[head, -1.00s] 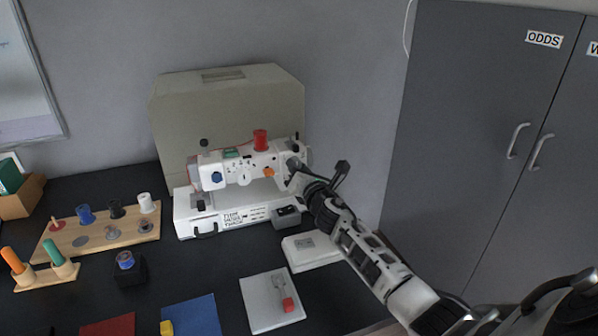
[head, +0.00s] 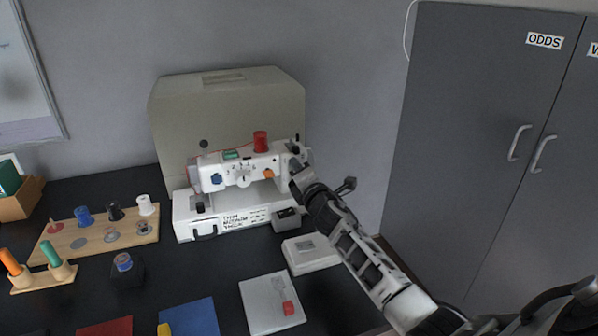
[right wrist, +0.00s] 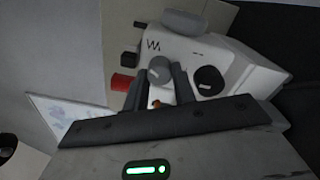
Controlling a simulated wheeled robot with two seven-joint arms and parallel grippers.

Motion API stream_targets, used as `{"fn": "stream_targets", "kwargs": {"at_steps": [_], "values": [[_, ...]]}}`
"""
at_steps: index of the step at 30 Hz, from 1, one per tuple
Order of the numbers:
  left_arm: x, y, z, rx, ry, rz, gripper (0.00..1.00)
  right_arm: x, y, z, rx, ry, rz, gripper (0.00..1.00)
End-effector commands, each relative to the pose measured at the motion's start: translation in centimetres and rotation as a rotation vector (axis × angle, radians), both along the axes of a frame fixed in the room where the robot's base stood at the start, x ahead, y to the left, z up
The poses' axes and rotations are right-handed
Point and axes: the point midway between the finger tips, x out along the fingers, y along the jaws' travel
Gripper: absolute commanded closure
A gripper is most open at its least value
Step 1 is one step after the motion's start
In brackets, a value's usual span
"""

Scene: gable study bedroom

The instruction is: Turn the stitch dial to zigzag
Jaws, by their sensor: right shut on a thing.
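The white sewing machine (head: 212,180) stands on the dark table in front of its beige cover. In the right wrist view, a grey round dial (right wrist: 160,69) is on the machine's end face, with a black zigzag mark (right wrist: 153,45) printed just above it. My right gripper (right wrist: 161,82) is shut on this dial, one finger on each side. Which way the dial's pointer faces is too small to tell. In the head view, my right gripper (head: 295,170) is at the machine's right end and hides part of it. My left gripper is not in view.
A black round knob (right wrist: 208,81) sits close beside the dial. A red spool (head: 260,141) stands on top of the machine, and an orange knob (head: 268,173) is on its front. A white box (head: 311,254) lies below my right arm. Grey cupboards (head: 470,130) stand at the right.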

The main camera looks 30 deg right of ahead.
Motion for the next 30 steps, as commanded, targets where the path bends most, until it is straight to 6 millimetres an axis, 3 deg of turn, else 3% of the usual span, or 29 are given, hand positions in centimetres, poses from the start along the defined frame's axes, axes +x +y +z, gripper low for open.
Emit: {"fn": "stream_targets", "kwargs": {"at_steps": [11,12,14,15,25,30], "values": [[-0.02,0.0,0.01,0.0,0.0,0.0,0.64,-0.02,0.06,-0.14,0.01,0.0,0.001,0.97],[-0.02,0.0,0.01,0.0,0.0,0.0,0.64,-0.02,0.06,-0.14,0.01,0.0,0.001,0.71],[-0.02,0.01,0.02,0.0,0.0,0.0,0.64,-0.02,0.06,-0.14,0.009,0.001,0.001,0.54],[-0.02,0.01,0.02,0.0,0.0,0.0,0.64,-0.02,0.06,-0.13,0.009,0.0,0.002,0.52],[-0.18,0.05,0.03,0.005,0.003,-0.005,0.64,-0.01,-0.01,0.0,-0.029,0.008,0.001,0.52],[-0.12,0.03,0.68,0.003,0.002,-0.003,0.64,-0.02,-0.07,0.17,-0.261,0.064,0.001,0.52]]}}
